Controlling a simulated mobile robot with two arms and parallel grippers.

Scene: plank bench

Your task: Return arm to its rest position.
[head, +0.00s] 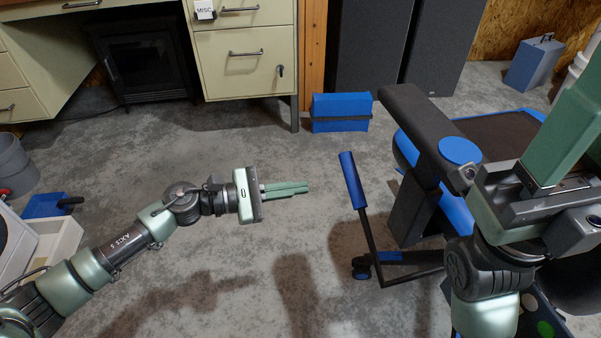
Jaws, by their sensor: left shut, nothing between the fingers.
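My left arm (125,240) comes in from the lower left and reaches out over the floor. Its gripper (306,187) points right, with its green fingers lying together and nothing between them. It touches nothing that I can see. My right arm (487,300) rises at the lower right, folded up close to the camera. Its gripper (568,125) seems to point up and right, partly cut off by the frame edge, so I cannot tell its finger state.
A blue-handled frame on a caster (353,180) stands right of my left gripper, beside a black and blue padded bench (420,120). A cream desk (245,62), a blue block (341,112) and a white bin (62,238) stand around. Grey floor (250,130) is clear between.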

